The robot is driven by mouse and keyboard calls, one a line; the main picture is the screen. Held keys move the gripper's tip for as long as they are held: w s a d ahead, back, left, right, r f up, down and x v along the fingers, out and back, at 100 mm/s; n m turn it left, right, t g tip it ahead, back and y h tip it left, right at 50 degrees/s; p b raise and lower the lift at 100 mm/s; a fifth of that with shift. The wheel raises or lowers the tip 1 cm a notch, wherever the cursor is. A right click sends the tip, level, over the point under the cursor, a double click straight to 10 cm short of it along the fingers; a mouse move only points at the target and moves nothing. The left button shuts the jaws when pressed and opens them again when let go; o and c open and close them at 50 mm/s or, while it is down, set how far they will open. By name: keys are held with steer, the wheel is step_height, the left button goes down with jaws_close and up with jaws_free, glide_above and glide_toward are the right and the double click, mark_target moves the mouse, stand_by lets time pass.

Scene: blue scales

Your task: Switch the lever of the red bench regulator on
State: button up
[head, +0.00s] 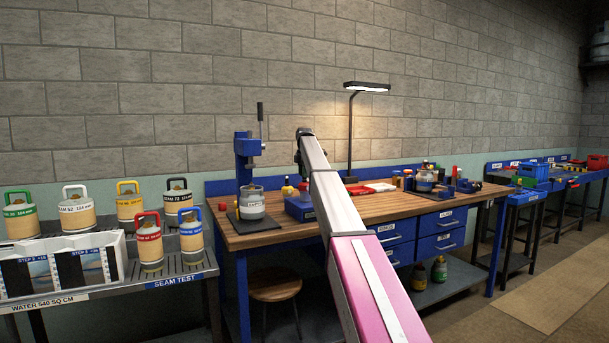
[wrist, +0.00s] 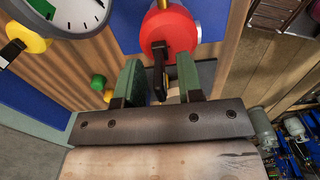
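The red regulator (wrist: 168,27) is at the top middle of the wrist view. Its short black lever (wrist: 159,78) points down the picture from the red body. My gripper (wrist: 158,75) has two green fingers set apart, one on each side of the lever. A gap shows between the lever and each finger, and I see no contact. In the head view my arm reaches over the wooden workbench (head: 340,217); my fingers and the regulator's lever cannot be made out there.
In the wrist view, a round gauge (wrist: 88,14) and a yellow regulator (wrist: 30,38) with a black lever are at upper left. Green (wrist: 97,82) and yellow knobs lie left of my fingers. A desk lamp (head: 366,88) and blue press (head: 246,150) stand on the bench.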

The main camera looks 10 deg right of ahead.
steer(key=shift+f, duration=0.15)
jaws_close()
steer(key=shift+s, duration=0.15)
steer(key=t, duration=0.2)
steer(key=s+t+y, duration=0.1)
steer(key=shift+s+d+f+t, duration=0.15)
steer(key=shift+s+t, duration=0.05)
steer(key=shift+t, duration=0.2)
steer(key=shift+s+d+f+t+y, duration=0.1)
steer(key=shift+t+y, duration=0.15)
steer(key=shift+t, duration=0.3)
steer(key=shift+s+d+f+t+y, duration=0.1)
steer(key=shift+t+y, duration=0.15)
steer(key=shift+t, duration=0.3)
steer(key=shift+s+t+y, duration=0.1)
steer(key=shift+t+y, duration=0.2)
steer(key=shift+t, duration=0.8)
steer(key=shift+f, duration=0.1)
